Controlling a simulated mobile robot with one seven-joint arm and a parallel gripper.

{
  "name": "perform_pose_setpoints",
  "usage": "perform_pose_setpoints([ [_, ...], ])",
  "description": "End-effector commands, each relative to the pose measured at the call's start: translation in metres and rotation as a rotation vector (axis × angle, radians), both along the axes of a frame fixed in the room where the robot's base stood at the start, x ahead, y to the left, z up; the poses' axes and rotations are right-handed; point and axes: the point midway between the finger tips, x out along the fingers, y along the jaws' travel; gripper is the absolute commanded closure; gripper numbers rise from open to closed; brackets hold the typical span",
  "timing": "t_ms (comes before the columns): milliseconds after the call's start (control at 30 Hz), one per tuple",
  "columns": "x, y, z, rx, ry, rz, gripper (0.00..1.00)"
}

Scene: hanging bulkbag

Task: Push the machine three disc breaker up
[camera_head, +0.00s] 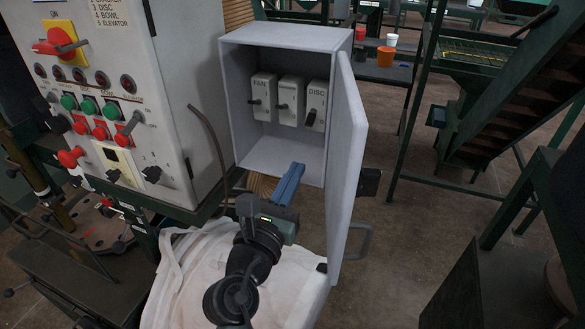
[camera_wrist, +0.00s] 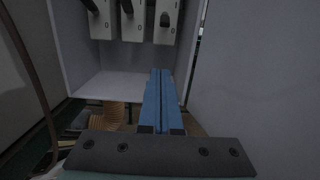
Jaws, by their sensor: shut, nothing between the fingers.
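The disc breaker (camera_head: 315,105) is the rightmost of three white breakers in the open grey box, marked DISC; its dark lever (camera_head: 311,117) sits low on its face. The fan breaker (camera_head: 263,96) is at the left and another breaker (camera_head: 290,101) is in the middle. In the wrist view the lower parts of the breakers show at the top, with the disc breaker (camera_wrist: 167,22) at the right. My gripper (camera_head: 296,168) is shut and empty, its blue fingers together. The fingertips (camera_wrist: 160,72) are at the box's lower front, below the breakers and apart from them.
The box door (camera_head: 345,160) stands open to the right of my gripper. A control panel (camera_head: 105,100) with knobs and buttons stands at the left. A white bulk bag (camera_head: 190,275) lies below. A green metal frame (camera_head: 405,100) stands farther right.

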Motion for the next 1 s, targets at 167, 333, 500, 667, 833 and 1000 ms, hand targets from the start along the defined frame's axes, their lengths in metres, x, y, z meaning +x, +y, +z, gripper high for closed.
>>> perform_pose_setpoints([
  [167,0.034,-0.012,0.007,0.000,-0.002,-0.003,1.00],
  [333,0.063,-0.021,0.009,-0.001,-0.002,-0.002,1.00],
  [500,0.061,-0.020,0.031,0.001,-0.002,0.001,1.00],
  [667,0.054,-0.018,0.041,0.001,0.000,0.000,1.00],
  [833,0.052,-0.017,0.044,0.001,0.000,0.000,1.00],
  [1000,0.052,-0.017,0.044,0.001,0.000,0.000,1.00],
])
